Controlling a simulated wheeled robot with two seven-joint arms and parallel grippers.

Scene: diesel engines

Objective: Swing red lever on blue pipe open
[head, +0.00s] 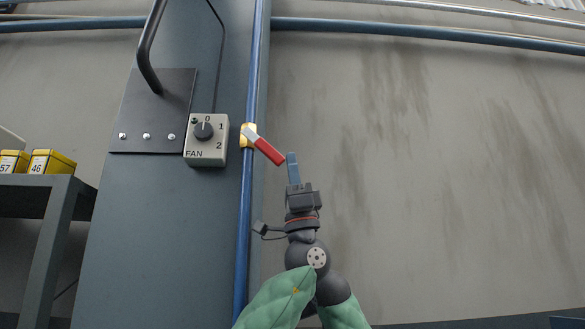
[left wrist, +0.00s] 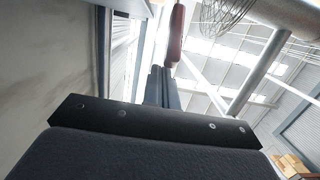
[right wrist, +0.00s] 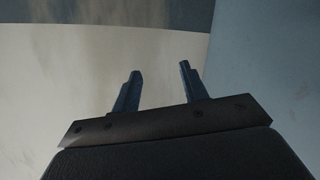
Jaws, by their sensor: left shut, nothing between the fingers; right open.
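The red lever (head: 268,151) sits on a brass valve (head: 248,131) on the vertical blue pipe (head: 245,200). It slants down and to the right, away from the pipe. My left gripper (head: 292,156) is shut and empty, its fingertips just right of the lever's free end. In the left wrist view the lever (left wrist: 176,35) shows just beyond the closed fingertips (left wrist: 163,72); I cannot tell whether they touch. My right gripper (right wrist: 157,72) is open and empty in the right wrist view, facing a bare wall; it is not in the head view.
A grey FAN switch box (head: 206,140) is mounted left of the valve. A black plate with a handle (head: 153,110) is further left. Yellow boxes (head: 50,163) stand on a shelf (head: 45,182) at the far left. The wall right of the pipe is bare.

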